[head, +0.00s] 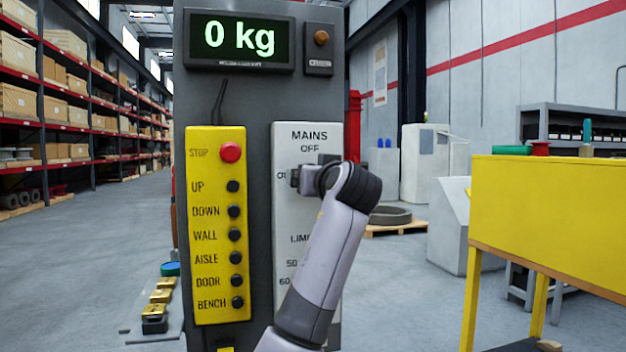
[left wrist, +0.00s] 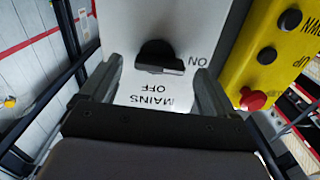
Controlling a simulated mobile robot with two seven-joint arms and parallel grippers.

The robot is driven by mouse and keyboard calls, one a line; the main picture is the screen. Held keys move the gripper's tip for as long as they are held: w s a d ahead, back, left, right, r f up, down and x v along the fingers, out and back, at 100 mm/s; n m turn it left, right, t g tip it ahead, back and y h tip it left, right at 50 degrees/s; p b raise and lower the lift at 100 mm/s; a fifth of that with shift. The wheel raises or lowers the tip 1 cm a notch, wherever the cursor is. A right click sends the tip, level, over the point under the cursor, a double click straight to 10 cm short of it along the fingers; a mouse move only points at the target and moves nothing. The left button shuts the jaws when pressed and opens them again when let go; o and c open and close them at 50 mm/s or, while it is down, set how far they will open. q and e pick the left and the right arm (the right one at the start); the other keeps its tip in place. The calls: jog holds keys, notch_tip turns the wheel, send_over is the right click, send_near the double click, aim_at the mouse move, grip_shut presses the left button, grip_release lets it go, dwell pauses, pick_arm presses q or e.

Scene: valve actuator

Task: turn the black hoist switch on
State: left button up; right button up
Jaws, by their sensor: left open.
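The black hoist switch (left wrist: 158,56) is a rotary knob on the white MAINS panel (head: 308,131). In the left wrist view the panel appears upside down, with OFF below the knob and ON to its right. The knob's bar lies roughly crosswise, one end toward ON; its exact setting is hard to tell. My left gripper (left wrist: 153,88) is open, its fingers spread wide on either side of the panel lettering, with no visible contact with the knob. In the head view my left gripper (head: 308,179) is at the panel and hides the knob. My right gripper is out of view.
A yellow button box (head: 215,285) with a red STOP button (head: 230,152) is left of the panel. Above is a display (head: 239,40) reading 0 kg. A yellow bench (head: 550,215) stands at the right.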

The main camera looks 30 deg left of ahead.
pick_arm(q)
jog(key=v, duration=0.5)
jog(key=shift+b, duration=0.4)
jog(key=shift+f, duration=0.1)
